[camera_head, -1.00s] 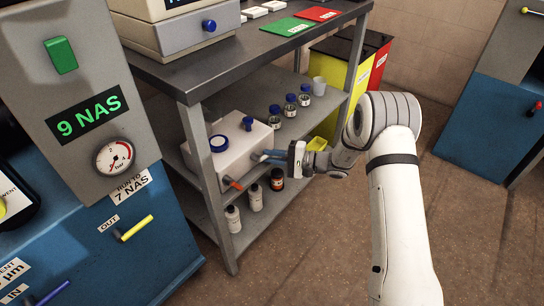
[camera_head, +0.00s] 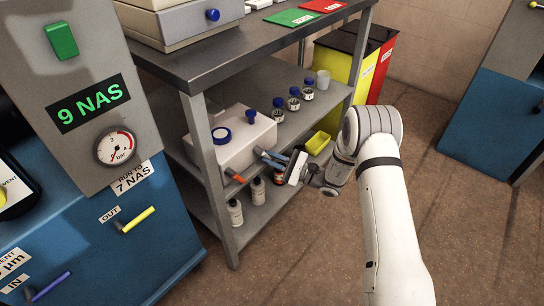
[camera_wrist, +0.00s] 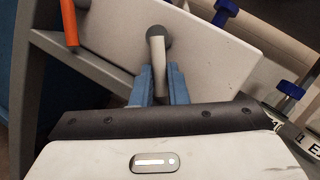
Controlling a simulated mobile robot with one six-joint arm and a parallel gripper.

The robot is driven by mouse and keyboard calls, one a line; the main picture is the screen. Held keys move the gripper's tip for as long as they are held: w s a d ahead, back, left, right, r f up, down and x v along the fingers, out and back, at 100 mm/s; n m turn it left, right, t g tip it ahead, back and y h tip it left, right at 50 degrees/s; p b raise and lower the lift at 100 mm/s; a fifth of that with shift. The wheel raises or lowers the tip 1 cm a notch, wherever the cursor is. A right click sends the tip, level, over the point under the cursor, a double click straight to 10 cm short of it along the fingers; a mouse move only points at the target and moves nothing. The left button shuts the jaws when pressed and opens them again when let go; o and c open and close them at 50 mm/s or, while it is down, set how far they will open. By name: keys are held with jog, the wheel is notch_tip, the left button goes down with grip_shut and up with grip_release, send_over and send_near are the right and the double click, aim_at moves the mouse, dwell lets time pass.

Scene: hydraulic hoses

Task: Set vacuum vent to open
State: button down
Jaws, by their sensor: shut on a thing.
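A white box (camera_head: 240,142) with blue caps on top stands on the middle shelf of the bench. In the wrist view its white wall (camera_wrist: 215,48) carries a pale lever (camera_wrist: 160,62) on a round grey pivot, and the lever points down towards my gripper. An orange handle (camera_wrist: 69,22) sticks out to its left; it also shows in the head view (camera_head: 237,178). My gripper (camera_wrist: 159,86) has its blue fingers shut on the pale lever's end. In the head view my gripper (camera_head: 269,158) is tilted at the box's front. No label for the vent is readable.
Bottles (camera_head: 257,192) stand on the shelf below. A shelf post (camera_head: 210,170) rises close left.

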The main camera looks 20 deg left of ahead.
jog(key=shift+m, duration=0.3)
jog(key=c, duration=1.4)
grip_release()
jog(key=shift+c, duration=0.2)
jog(key=p+v, duration=0.1)
jog(key=v, duration=0.7)
jog(key=shift+p, duration=0.35)
jog(key=shift+a, duration=0.15)
